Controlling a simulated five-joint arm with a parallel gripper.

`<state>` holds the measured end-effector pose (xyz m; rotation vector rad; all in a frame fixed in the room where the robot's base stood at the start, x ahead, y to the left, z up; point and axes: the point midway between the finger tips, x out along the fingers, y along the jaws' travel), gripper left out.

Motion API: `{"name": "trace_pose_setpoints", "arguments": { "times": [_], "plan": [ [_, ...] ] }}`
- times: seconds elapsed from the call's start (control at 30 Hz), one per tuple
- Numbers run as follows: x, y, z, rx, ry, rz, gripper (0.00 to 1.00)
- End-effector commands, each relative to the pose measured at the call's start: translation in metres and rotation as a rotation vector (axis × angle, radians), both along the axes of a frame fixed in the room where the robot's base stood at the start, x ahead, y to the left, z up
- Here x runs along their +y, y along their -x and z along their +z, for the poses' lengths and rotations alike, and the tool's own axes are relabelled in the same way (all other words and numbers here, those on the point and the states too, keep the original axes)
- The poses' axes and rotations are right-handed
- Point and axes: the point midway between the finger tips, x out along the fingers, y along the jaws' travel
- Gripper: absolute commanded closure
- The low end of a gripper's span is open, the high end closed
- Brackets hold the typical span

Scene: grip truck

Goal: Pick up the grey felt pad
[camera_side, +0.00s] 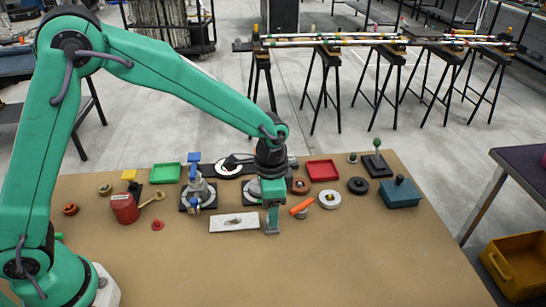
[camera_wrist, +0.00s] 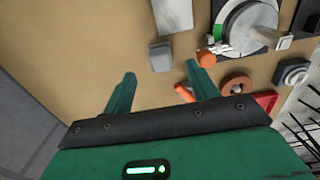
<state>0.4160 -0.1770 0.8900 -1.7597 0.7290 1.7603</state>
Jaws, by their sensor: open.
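The grey felt pad (camera_wrist: 160,56) shows in the wrist view as a small grey block lying on the brown table top. It lies just beyond my fingertips, roughly in line with the gap between them. My gripper (camera_wrist: 163,78) is open, with one green finger on each side of the gap and nothing between them. In the side view my gripper (camera_side: 272,218) points down over the table, right of a pale rectangular plate. A small grey patch (camera_side: 272,232) at its tip is probably the pad, mostly hidden by the fingers.
The pale plate (camera_side: 234,222) lies close on the left. An orange-handled tool (camera_side: 302,205) lies close on the right, partly behind a finger in the wrist view. A white ring (camera_side: 329,201) and a red tray (camera_side: 322,170) stand further right. The table's front is clear.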

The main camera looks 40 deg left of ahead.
Motion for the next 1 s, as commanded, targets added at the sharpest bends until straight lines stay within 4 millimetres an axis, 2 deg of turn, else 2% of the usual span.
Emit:
{"name": "trace_pose_setpoints", "arguments": {
  "times": [0.27,0.73,1.0],
  "plan": [
    [0.0,0.0,-0.005,0.002,-0.001,0.001,0.42],
    [0.001,-0.001,-0.051,0.001,-0.001,0.001,0.42],
    [0.001,-0.001,-0.054,0.0,0.0,0.001,0.42]
  ]
}}
